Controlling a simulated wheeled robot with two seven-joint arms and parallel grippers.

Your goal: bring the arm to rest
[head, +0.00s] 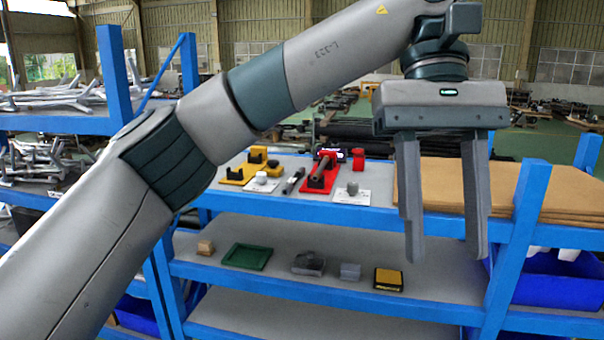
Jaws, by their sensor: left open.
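My left arm comes in from the lower left and crosses the upper middle of the head view. My left gripper (445,248) hangs at the right with its fingers pointing down. Its fingers are apart with nothing between them. It hangs in front of the blue shelf rack (370,214), and its fingers hide part of the shelves behind. My right gripper is not in view.
The lower shelf holds a green tray (247,257), a wooden block (205,247), a grey block (350,271) and a yellow-black box (389,279).

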